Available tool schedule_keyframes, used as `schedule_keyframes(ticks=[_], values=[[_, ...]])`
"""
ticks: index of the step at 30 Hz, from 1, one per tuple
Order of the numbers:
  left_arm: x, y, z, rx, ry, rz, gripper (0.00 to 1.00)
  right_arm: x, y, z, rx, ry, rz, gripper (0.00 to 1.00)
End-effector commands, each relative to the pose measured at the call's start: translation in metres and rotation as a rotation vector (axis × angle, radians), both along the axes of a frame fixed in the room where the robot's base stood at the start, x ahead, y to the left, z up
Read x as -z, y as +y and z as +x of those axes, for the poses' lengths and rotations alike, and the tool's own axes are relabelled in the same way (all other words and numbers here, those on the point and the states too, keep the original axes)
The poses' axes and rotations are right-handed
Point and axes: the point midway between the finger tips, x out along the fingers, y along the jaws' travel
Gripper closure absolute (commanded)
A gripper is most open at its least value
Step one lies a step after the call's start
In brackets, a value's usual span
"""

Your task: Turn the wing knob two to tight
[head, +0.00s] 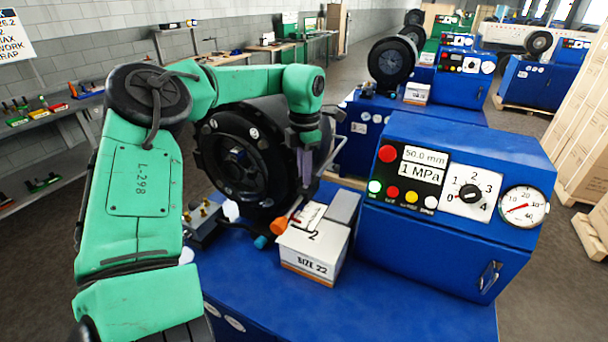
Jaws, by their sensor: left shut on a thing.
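My left gripper (304,172) points down beside the right edge of the black round crimping head (245,160). Its dark fingers are shut on a small part there, likely a wing knob, which the fingers hide. I cannot read the knob's angle or whether it is tight. The head has a round face with a dark centre and several small fittings on its rim. My right gripper is not in view.
A white box marked SIZE 22 (313,250) stands on the blue bench (390,300), next to an orange and teal fitting (280,226). The blue control box (450,240) at right carries buttons, a dial (470,194) and a gauge (523,207). The bench's front right is clear.

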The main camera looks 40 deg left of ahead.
Motion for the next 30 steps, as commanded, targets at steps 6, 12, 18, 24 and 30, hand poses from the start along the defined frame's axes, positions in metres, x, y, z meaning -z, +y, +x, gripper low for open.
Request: schedule_keyframes(ticks=[6, 12, 18, 24, 30], values=[[-0.0002, -0.0005, 0.0009, 0.205, -0.003, 0.000, 1.00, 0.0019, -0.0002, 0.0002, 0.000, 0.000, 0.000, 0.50], [-0.0003, -0.0009, 0.0007, 0.395, -0.003, 0.000, 1.00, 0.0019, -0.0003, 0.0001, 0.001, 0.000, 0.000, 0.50], [-0.0002, -0.0012, 0.0005, 0.581, -0.002, -0.001, 1.00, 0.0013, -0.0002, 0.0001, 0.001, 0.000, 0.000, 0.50], [0.0001, -0.0013, 0.0003, 0.740, -0.001, -0.001, 1.00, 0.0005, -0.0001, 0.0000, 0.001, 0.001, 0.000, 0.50], [0.0006, -0.0014, -0.0001, 0.853, 0.000, -0.001, 1.00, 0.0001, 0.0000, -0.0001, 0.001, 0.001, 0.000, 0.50]])
